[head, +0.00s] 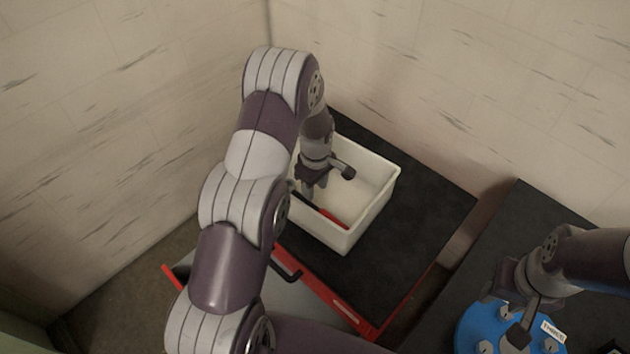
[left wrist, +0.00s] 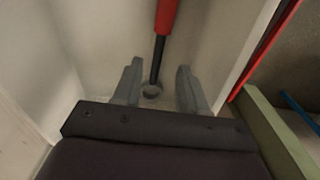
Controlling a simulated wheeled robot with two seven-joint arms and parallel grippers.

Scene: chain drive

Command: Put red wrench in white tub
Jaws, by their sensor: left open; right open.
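The red wrench (head: 333,218) lies inside the white tub (head: 375,213), by the tub's near wall. Its red handle points right in the head view, and its dark shaft runs left toward my left gripper. My left gripper (head: 311,190) reaches down into the tub. In the left wrist view, my left gripper (left wrist: 158,72) has its fingers apart, with the wrench's dark shaft and ring end (left wrist: 152,90) showing between them and the red handle beyond. Whether the fingers touch the wrench cannot be told. My right gripper (head: 522,325) is open at the lower right, over a blue round part.
The tub stands on a black top (head: 415,235) with a red front edge. The blue round part (head: 472,325), with light knobs and a label, sits on a second dark surface (head: 530,225) at the right. Pale walls close in behind. The black top right of the tub is clear.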

